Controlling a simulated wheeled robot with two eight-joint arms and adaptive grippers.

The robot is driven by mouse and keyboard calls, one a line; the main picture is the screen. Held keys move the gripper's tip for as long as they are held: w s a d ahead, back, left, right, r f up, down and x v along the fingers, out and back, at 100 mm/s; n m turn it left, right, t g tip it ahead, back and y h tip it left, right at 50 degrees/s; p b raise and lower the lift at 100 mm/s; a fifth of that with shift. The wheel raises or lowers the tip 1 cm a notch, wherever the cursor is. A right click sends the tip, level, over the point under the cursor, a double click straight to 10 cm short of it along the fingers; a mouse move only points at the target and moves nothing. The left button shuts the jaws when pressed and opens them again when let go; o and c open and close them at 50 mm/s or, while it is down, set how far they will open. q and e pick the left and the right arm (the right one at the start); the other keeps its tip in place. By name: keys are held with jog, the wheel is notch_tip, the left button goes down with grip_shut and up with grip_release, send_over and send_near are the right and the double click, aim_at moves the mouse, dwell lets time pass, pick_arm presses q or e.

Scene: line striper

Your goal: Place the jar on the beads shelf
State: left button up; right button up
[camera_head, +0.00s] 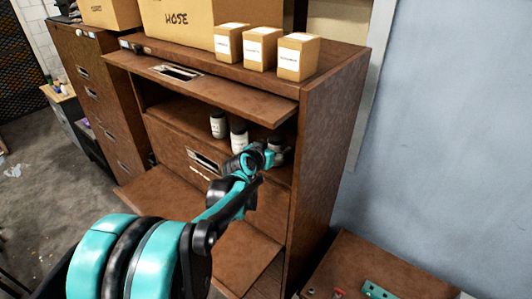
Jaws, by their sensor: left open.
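Small dark-lidded jars with white labels stand on an open shelf (178,115) of the brown cabinet. One jar (217,124) is at the left, a second jar (238,137) is in the middle, and a third jar (276,142) is at the right, partly hidden by my gripper. My left gripper (272,157) is open and reaches in at the shelf's front right, close to the right jar. I cannot tell whether it touches it. The labels are too small to read, so I cannot tell which shelf is for beads. My right gripper is out of view.
A raised door panel (200,77) juts out above the shelf, and lowered panels (165,198) stick out below. A low brown surface (375,262) with small parts is at the lower right.

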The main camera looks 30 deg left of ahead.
pick_arm(q)
jog(key=v, duration=1)
